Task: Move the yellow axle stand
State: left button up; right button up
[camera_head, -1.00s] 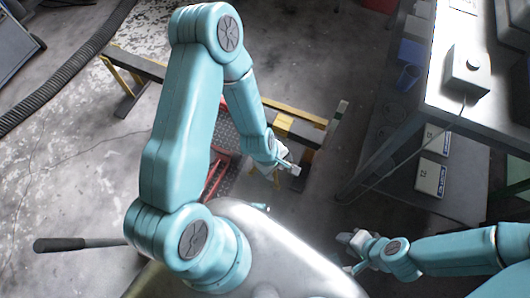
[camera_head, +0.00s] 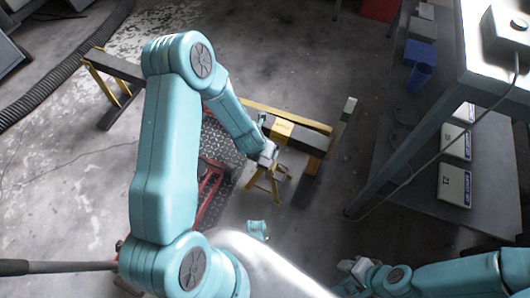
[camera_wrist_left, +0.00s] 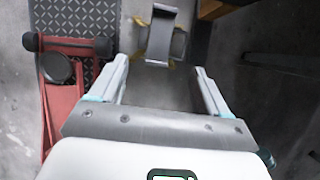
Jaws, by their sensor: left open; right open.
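The yellow axle stand (camera_head: 269,182) stands on the floor, partly hidden by my left gripper in the head view. In the left wrist view the axle stand (camera_wrist_left: 161,38) shows its grey saddle top from above, with yellow legs around it. My left gripper (camera_head: 268,155) is open above and close to the stand. In the wrist view the stand's top lies just beyond the left gripper's fingertips (camera_wrist_left: 160,68), roughly centred between them; no contact shows. My right gripper (camera_head: 352,276) is low in the head view, far from the stand; its fingers show only in part.
A red floor jack (camera_head: 211,190) on a diamond-plate sheet (camera_head: 222,142) lies left of the stand, its handle (camera_head: 60,267) reaching left. A yellow-and-black beam (camera_head: 308,122) is just behind. A workbench (camera_head: 440,103) stands right. Open floor (camera_head: 310,225) lies right of the stand.

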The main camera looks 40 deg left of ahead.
pick_arm(q)
jog(key=b+x, duration=0.5)
jog(key=x, duration=1.1)
jog(key=shift+s, duration=0.15)
grip_shut()
